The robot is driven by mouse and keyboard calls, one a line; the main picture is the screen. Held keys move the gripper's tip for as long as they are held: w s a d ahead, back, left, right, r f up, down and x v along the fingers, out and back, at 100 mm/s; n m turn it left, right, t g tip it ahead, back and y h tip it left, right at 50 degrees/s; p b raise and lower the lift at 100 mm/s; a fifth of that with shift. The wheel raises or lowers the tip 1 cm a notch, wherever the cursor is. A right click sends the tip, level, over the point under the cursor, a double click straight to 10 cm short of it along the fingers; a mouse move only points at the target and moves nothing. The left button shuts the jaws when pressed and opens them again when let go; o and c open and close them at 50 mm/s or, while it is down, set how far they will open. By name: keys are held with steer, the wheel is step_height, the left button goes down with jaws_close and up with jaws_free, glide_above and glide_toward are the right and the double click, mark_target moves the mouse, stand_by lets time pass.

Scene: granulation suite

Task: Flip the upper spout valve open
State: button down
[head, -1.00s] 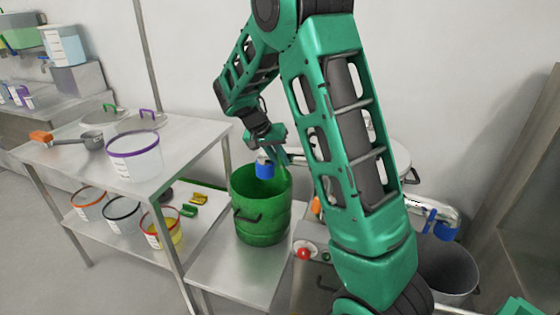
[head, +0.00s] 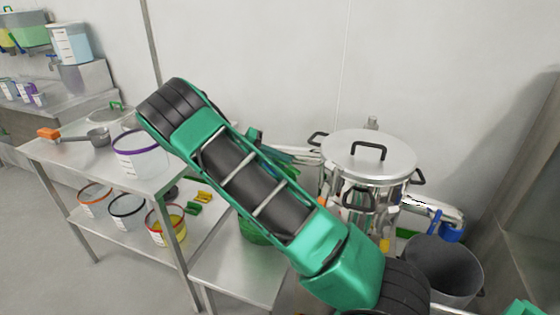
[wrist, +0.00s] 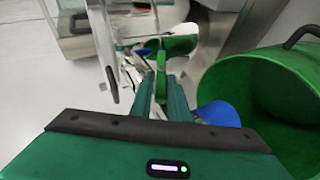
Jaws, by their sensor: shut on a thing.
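In the wrist view, my gripper (wrist: 160,82) is shut on a narrow green piece (wrist: 161,62), which looks like the valve handle of the upper spout. The blue spout end (wrist: 218,113) shows just right of my fingers, beside the mouth of the green bucket (wrist: 205,72). The rest of the spout is hidden by my gripper. In the head view, my arm covers most of the upper spout, the gripper and the green bucket (head: 252,232). The lidded steel vessel (head: 370,155) stands right of my arm. I cannot tell the valve's exact angle.
A second spout with a blue end (head: 449,233) points over a grey bucket (head: 445,268) at the right. A steel table (head: 70,153) at the left holds a purple-rimmed tub (head: 140,160), with several tubs on its lower shelf. The wall stands close behind.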

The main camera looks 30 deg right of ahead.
steer(key=h, duration=0.1)
steer(key=f+n+g+h, duration=0.1)
steer(key=g+h, duration=0.1)
steer(key=shift+w+a+f, duration=0.2)
steer(key=shift+w+a, duration=0.1)
steer(key=shift+a, duration=0.05)
steer(key=shift+f+n+g+h, duration=0.2)
steer(key=shift+n+g+h, duration=0.25)
steer(key=shift+h, duration=0.25)
steer(key=shift+s+d+f+g, duration=0.1)
steer(key=shift+s+g, duration=0.05)
steer(key=shift+g, duration=0.1)
steer(key=c, duration=1.7)
jaws_free()
